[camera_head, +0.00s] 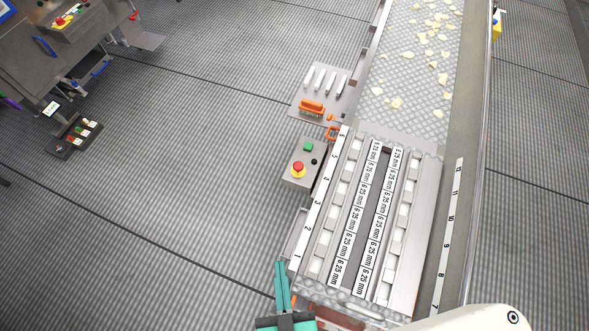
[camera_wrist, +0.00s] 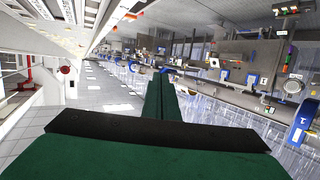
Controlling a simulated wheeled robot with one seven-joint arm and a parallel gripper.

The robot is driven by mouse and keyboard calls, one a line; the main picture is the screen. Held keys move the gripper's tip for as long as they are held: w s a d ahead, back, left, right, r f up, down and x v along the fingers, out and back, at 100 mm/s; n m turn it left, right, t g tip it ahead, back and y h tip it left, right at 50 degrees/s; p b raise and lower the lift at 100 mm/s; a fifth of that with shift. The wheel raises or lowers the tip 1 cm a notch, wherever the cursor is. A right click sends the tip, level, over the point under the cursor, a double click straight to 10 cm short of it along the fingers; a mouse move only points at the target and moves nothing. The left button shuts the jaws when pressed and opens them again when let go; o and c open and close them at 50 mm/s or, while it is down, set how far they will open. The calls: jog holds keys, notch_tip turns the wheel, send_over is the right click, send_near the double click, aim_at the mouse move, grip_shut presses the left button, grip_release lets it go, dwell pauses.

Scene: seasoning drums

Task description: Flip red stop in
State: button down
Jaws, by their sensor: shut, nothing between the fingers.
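My teal gripper (camera_head: 281,265) is at the machine's near left corner, below the control box in the head view and well apart from the button. Its fingers (camera_wrist: 160,82) are together and empty, pointing away from the wrist. I see no separate hinged red stop clearly.
The numbered slats (camera_head: 313,210) and labelled strips lie right of my gripper. A small shelf (camera_head: 341,83) with an orange brush (camera_head: 312,107) is beyond the control box. Another red stop button (camera_head: 60,20) is on a far table. The floor at left is mostly clear.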

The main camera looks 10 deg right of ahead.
jog(key=w+a+f+m+h, duration=0.3)
jog(key=w+f+m+h, duration=0.15)
jog(key=w+f, duration=0.7)
jog(key=w+d+f+g+h, duration=0.1)
jog(key=w+d, duration=0.3)
jog(key=w, duration=0.4)
jog(key=w+d+f+h, duration=0.1)
jog(key=w+d+h, duration=0.2)
jog(key=w, duration=0.6)
jog(key=shift+d+f+g, duration=0.3)
jog(key=shift+d+g, duration=0.1)
jog(key=shift+d, duration=0.1)
send_over(298, 168)
jog(key=s+a, duration=0.1)
jog(key=a, duration=0.1)
jog(key=f, duration=0.3)
jog(key=shift+s+f, duration=0.2)
jog(key=shift+f, duration=0.2)
jog(key=shift+d+f, duration=0.1)
jog(key=shift+f, duration=0.6)
